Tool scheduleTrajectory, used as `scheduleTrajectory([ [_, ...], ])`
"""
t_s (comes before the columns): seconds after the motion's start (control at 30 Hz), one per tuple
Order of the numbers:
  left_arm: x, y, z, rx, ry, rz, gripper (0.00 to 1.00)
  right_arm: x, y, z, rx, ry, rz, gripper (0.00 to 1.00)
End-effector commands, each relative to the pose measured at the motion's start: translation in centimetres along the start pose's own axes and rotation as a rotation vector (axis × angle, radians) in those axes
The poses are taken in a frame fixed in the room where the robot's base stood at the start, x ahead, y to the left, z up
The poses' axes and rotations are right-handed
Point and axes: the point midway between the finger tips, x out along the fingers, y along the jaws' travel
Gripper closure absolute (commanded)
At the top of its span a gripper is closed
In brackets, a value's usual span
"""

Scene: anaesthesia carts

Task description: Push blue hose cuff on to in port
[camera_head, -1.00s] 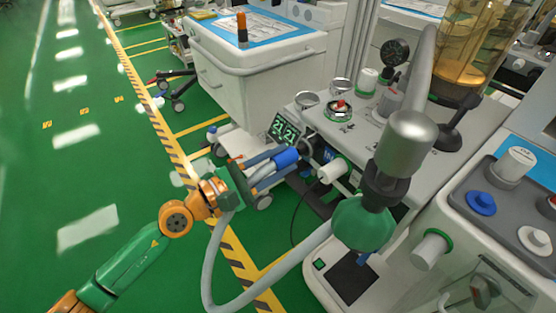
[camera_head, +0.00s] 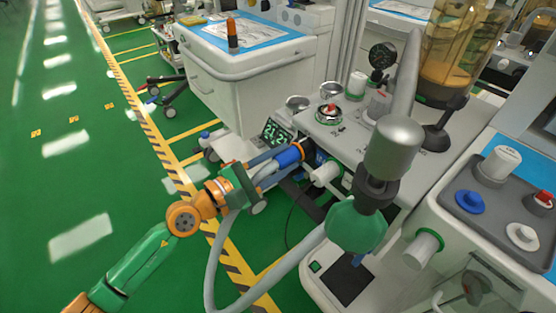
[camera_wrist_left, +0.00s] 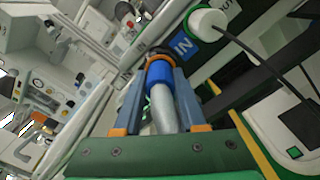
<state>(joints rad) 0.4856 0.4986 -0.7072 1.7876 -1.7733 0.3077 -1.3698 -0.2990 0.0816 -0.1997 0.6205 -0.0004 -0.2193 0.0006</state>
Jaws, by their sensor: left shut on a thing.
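The blue hose cuff (camera_head: 289,157) is on the end of a grey hose (camera_head: 211,262). My left gripper (camera_head: 288,155) is shut around the cuff, with its blue fingers along both sides. The cuff points at the dark round in port (camera_wrist_left: 158,51) on the machine's front. An orange band shows at that end; I cannot tell how far the cuff is on. My right gripper is not in view.
A white capped port (camera_head: 326,173) sticks out just right of the cuff. A small display (camera_head: 276,132) is behind the fingers. A white cart (camera_head: 252,75) stands behind. The green floor at left is clear.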

Motion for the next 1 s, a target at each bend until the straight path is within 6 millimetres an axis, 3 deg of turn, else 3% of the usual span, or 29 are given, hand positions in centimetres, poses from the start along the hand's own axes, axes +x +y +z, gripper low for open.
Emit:
scheduleTrajectory([
  [0.03, 0.1, 0.0, 0.1, 0.0, -0.002, 0.0, 1.0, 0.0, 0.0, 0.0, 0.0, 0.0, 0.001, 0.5],
  [0.07, 0.1, 0.0, 0.1, 0.0, -0.002, 0.0, 0.58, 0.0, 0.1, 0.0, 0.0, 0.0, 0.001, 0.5],
  [0.2, 0.1, 0.0, 0.1, 0.0, -0.001, 0.0, 0.25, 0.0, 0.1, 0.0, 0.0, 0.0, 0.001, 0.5],
  [0.5, -0.1, 0.0, 0.0, 0.0, 0.0, 0.0, 0.25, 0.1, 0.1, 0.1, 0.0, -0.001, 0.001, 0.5],
  [0.8, -6.0, -0.3, -0.4, 0.002, 0.002, 0.0, 0.25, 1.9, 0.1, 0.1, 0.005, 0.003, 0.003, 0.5],
  [1.0, -7.0, -0.1, 0.0, 0.0, -0.001, 0.0, 0.25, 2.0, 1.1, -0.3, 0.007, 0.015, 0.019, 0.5],
])
